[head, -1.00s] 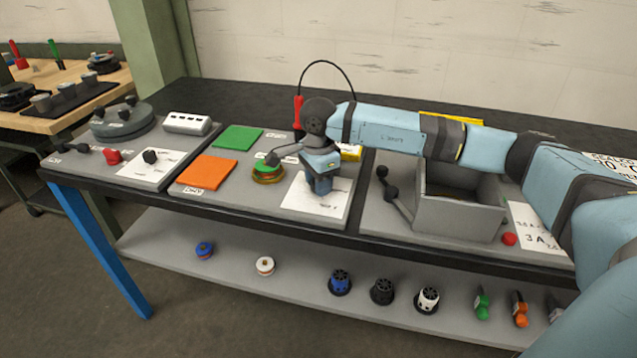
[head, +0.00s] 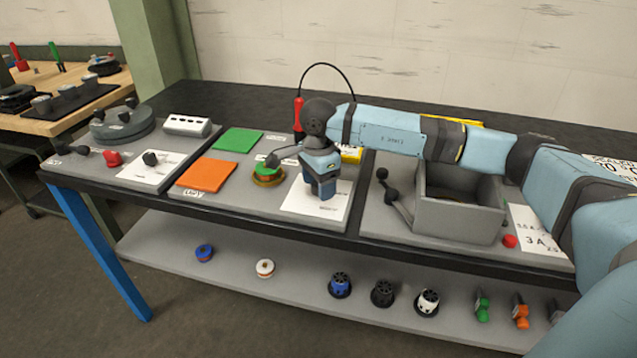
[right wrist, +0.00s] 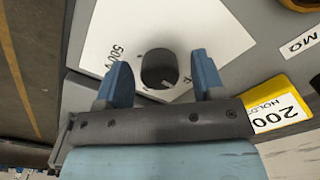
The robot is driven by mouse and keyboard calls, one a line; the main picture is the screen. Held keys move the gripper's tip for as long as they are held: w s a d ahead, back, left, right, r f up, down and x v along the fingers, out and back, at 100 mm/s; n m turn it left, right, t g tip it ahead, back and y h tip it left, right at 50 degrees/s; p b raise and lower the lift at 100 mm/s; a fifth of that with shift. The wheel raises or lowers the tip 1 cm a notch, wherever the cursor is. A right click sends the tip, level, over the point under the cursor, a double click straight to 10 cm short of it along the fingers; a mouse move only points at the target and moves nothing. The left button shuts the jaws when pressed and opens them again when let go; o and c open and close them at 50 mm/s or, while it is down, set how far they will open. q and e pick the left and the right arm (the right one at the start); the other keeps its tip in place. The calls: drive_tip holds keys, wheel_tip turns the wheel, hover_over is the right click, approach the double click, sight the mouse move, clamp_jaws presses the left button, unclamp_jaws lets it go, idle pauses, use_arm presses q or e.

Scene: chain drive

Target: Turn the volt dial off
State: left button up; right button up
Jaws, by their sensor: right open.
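The volt dial (right wrist: 157,69) is a dark round knob on a white card (right wrist: 105,35) that reads 500V, in the right wrist view. A small light mark shows near its rim. My right gripper (right wrist: 162,78) is open, with one blue finger on each side of the dial; I cannot tell whether they touch it. In the head view my right gripper (head: 323,188) points down over the white card (head: 302,201), and it hides the dial. My left gripper is not in view.
A green-topped round button (head: 267,172) stands left of my gripper. A red probe (head: 298,115) with a black cable stands behind. Orange (head: 207,174) and green (head: 238,138) pads lie left.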

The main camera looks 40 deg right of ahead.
wheel_tip(320, 180, up, 14)
drive_tip(key=p, duration=0.1)
drive_tip(key=shift+f, duration=0.2)
drive_tip(key=shift+s+f, duration=0.1)
idle(0.5)
